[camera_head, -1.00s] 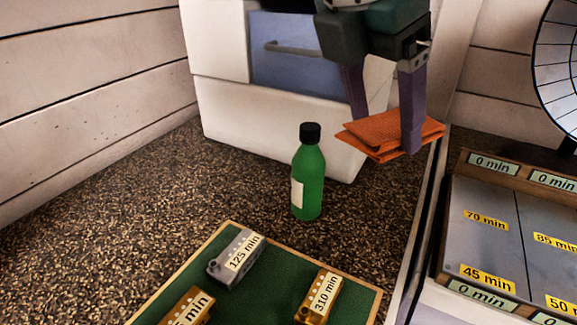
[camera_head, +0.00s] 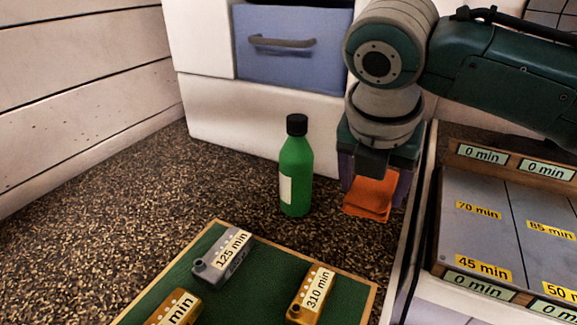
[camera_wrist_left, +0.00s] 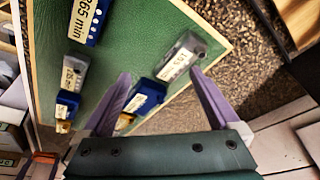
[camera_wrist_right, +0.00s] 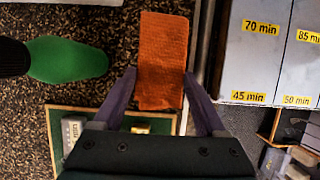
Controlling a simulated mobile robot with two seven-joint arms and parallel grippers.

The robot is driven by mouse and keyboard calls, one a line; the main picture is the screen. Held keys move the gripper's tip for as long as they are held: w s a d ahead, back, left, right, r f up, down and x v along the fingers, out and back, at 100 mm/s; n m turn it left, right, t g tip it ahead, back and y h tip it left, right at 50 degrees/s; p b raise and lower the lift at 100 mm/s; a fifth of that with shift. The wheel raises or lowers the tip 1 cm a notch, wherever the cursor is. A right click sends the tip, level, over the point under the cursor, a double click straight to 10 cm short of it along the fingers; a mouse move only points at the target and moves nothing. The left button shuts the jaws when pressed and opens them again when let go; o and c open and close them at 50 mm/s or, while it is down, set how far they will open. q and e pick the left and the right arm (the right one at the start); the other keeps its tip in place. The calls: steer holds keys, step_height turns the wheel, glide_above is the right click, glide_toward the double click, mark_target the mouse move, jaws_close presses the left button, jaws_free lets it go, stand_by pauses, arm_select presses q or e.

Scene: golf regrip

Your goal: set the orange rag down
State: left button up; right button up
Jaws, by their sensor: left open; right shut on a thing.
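The orange rag (camera_head: 371,195) is folded and held in my right gripper (camera_head: 376,190), to the right of the green bottle. In the right wrist view the rag (camera_wrist_right: 162,60) lies lengthwise between the two purple fingers of the right gripper (camera_wrist_right: 160,85), which is shut on it. In the head view the rag is low over the speckled counter (camera_head: 262,232); whether it touches the counter I cannot tell. My left gripper (camera_wrist_left: 163,82) shows in the left wrist view, open and with nothing held, above the green board.
A green bottle (camera_head: 296,172) with a black cap stands close left of the rag. The green board (camera_head: 262,285) with labelled blocks lies in front. A tray with minute labels (camera_head: 487,232) is at the right. A white cabinet with a blue drawer (camera_head: 290,60) stands behind.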

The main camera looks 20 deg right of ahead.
mark_target(362, 232)
arm_select(q)
steer(key=shift+f+b, duration=0.65)
steer(key=shift+f, duration=0.05)
arm_select(e)
step_height(362, 232, down, 7)
steer(key=shift+f, duration=0.1)
arm_select(q)
steer(key=shift+d, duration=0.1)
arm_select(e)
steer(key=o, duration=1.2)
steer(key=shift+o, duration=0.2)
